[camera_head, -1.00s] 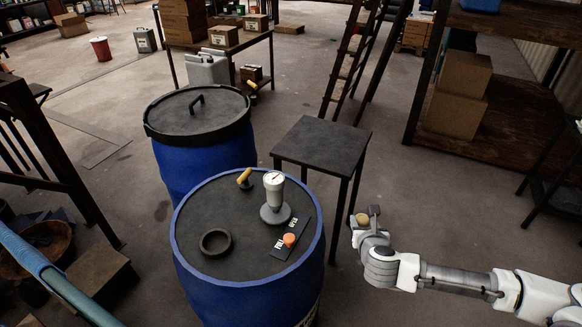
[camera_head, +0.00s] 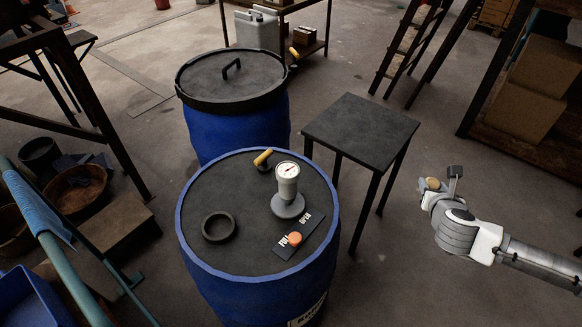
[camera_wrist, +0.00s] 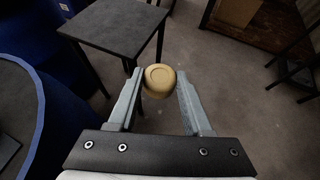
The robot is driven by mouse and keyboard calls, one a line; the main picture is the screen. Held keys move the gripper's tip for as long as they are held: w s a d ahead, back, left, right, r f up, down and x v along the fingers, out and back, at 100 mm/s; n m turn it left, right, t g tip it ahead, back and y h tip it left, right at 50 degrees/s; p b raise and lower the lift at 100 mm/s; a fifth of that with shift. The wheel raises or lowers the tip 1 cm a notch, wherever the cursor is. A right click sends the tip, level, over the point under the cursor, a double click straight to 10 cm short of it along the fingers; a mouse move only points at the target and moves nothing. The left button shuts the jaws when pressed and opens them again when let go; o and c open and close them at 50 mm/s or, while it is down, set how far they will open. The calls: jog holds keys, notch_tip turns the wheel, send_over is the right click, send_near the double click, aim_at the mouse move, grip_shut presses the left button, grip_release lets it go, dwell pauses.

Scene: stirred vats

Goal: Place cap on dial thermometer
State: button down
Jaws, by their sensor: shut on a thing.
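The dial thermometer (camera_head: 288,184) stands upright on the top of the near blue vat (camera_head: 207,262). It has a white round dial facing up on a pale stem and a grey round base, and its dial is uncovered. My gripper (camera_head: 443,184) is right of the vat, clear of it and above the floor. It is shut on a tan round cap (camera_head: 432,184), which also shows between the fingertips in the wrist view (camera_wrist: 159,78). The thermometer is not visible in the wrist view.
A lidded blue vat (camera_head: 237,125) is behind.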

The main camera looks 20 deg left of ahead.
jog(key=s+a+r+n+g+y+b, duration=0.1)
jog(key=a+r+n+y, duration=0.3)
jog(key=r, duration=0.5)
jog(key=s+a+r+n+g+y, duration=0.1)
jog(key=s+a+r+n+y, duration=0.1)
jog(key=a+r, duration=0.55)
jog(key=s+a+r+n+g+y+b, duration=0.1)
jog(key=s+a+r+n+g+y, duration=0.25)
jog(key=s+a, duration=0.4)
jog(key=s+a+f+n+g, duration=0.25)
jog(key=s+a, duration=0.25)
jog(key=s, duration=0.3)
jog(key=p, duration=0.6)
send_over(292, 173)
jog(key=shift+t+y, duration=0.4)
jog(key=shift+y, duration=0.05)
notch_tip(292, 173, down, 8)
jog(key=shift+f+b, duration=0.55)
jog(key=shift+f, duration=1.35)
